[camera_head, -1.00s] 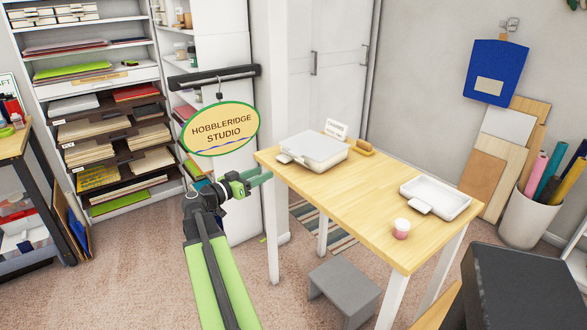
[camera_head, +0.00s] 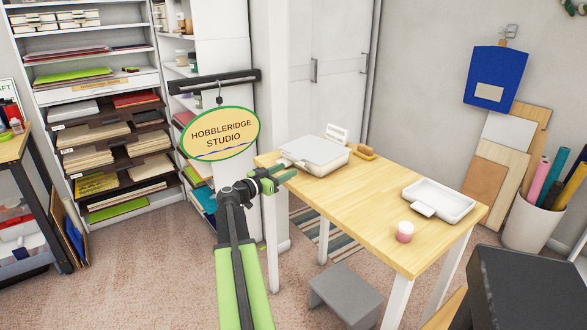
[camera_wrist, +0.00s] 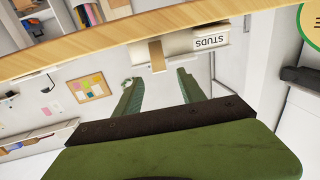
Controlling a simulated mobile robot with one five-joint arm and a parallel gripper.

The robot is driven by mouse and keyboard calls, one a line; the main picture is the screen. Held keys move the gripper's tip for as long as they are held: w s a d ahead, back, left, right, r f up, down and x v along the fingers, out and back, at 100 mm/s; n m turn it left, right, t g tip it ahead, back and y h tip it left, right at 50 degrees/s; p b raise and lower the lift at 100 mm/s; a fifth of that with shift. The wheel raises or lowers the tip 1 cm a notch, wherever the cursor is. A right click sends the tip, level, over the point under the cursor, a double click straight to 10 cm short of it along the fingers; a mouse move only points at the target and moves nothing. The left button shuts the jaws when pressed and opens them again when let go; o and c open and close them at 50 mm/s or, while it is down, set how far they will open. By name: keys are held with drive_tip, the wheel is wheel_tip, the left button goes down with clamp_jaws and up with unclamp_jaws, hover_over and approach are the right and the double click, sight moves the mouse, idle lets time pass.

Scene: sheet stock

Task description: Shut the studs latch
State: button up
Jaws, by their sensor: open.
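A shallow white box (camera_head: 318,162) with its grey-white lid down sits at the far left end of the wooden table (camera_head: 385,215). A small pale tab (camera_head: 284,162) sticks out at its left side. In the wrist view, a box face lettered STUDS (camera_wrist: 211,40) appears upside down at the table edge, with a tan flap-like piece (camera_wrist: 157,56) beside it. I cannot tell for sure whether that piece is the latch. My gripper (camera_head: 289,176) is open and empty by the table's left edge, near the box; its two green fingers (camera_wrist: 160,76) point toward the tan piece.
An open white tray (camera_head: 445,196) and a small pink-and-white jar (camera_head: 404,232) stand on the table's right part. A small wooden item (camera_head: 364,153) and a white card (camera_head: 338,133) are near the box. A grey stool (camera_head: 345,297) stands below.

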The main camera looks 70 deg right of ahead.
sight(303, 166)
drive_tip(key=x, duration=0.5)
drive_tip(key=shift+a, duration=0.1)
drive_tip(key=shift+r, duration=0.1)
clamp_jaws()
